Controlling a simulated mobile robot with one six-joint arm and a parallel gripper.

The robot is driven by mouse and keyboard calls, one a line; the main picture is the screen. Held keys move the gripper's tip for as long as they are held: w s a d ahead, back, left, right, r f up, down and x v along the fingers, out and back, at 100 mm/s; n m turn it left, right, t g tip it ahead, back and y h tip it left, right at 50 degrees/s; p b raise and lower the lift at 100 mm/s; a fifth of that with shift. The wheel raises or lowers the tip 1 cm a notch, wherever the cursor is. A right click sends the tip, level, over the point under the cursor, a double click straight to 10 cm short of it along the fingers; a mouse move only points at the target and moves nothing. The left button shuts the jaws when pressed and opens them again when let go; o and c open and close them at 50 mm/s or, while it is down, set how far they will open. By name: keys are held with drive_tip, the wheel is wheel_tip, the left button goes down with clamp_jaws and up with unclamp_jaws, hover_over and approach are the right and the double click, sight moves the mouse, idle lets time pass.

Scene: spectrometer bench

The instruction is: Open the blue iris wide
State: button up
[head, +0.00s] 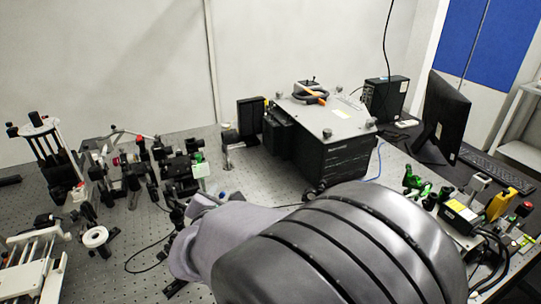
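My arm fills the lower middle of the head view, and its far end reaches the optics at the left centre of the bench. My gripper is not visible; the arm hides that area. I cannot make out the blue iris for certain. A cluster of small black optical mounts (180,168) stands just beyond the arm's end, with a pale green card-like piece (201,170) at its right side. Whether an iris there is open or closed cannot be seen.
A large black instrument box (335,160) with a light top stands at centre back. More mounts and a white ring (95,237) stand at left. A monitor (442,112) and green and yellow parts are at right. Some perforated bench (110,275) is bare at front left.

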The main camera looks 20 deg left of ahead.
drive_tip(key=shift+w, duration=0.15)
clamp_jaws()
drive_tip(key=shift+w+f+b, duration=0.1)
drive_tip(key=shift+f+b, duration=0.3)
drive_tip(key=shift+b, duration=0.45)
drive_tip(key=shift+d+m+g+b, duration=0.25)
drive_tip(key=shift+m+g+b, duration=0.05)
drive_tip(key=shift+m+b, duration=0.25)
drive_tip(key=shift+r, duration=0.15)
unclamp_jaws()
